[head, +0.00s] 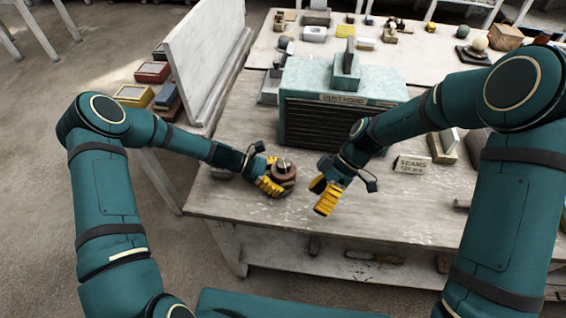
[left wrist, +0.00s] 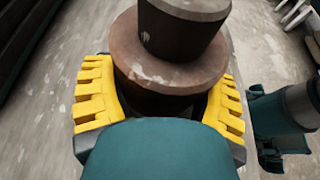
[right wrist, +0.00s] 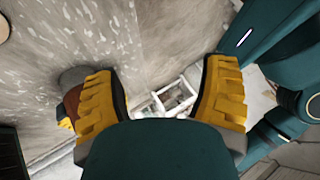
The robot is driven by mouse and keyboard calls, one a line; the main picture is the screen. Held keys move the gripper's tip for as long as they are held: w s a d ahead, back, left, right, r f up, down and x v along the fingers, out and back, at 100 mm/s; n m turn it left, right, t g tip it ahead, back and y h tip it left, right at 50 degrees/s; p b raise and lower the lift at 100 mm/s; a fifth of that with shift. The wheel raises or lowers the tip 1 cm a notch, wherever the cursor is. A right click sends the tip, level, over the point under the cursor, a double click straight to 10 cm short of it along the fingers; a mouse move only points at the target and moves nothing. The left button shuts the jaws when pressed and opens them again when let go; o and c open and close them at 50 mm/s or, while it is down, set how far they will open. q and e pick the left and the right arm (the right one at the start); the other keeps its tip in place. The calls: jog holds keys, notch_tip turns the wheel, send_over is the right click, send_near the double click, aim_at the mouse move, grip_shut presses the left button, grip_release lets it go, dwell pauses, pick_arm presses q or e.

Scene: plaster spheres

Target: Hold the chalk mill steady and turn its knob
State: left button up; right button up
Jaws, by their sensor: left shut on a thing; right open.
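The chalk mill (head: 285,176) stands on the worn bench near its front edge. In the right wrist view a brown and grey piece of the mill (right wrist: 72,98) shows behind one finger.
A green dust hood (head: 340,85) with a dark slatted front stands behind the mill. A white sign (head: 411,165) and a block stand at the right. A white upright panel (head: 208,55) and several boxes are at the left. The bench front (head: 330,222) is clear.

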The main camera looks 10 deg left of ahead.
aim_at(284, 163)
jog(key=w+a+r+n+t+h, duration=0.3)
jog(key=w+a+r+n, duration=0.5)
jog(key=w+r+n, duration=0.4)
jog(key=s+f, duration=0.1)
jog(key=f, duration=0.3)
jog(key=a+f+m, duration=0.1)
jog(key=f, duration=0.3)
jog(key=s+a+f+m, duration=0.1)
jog(key=f, duration=0.3)
jog(key=shift+s+a+g, duration=0.2)
jog(key=shift+s+g, duration=0.1)
jog(key=shift+s, duration=0.05)
jog(key=c, duration=1.2)
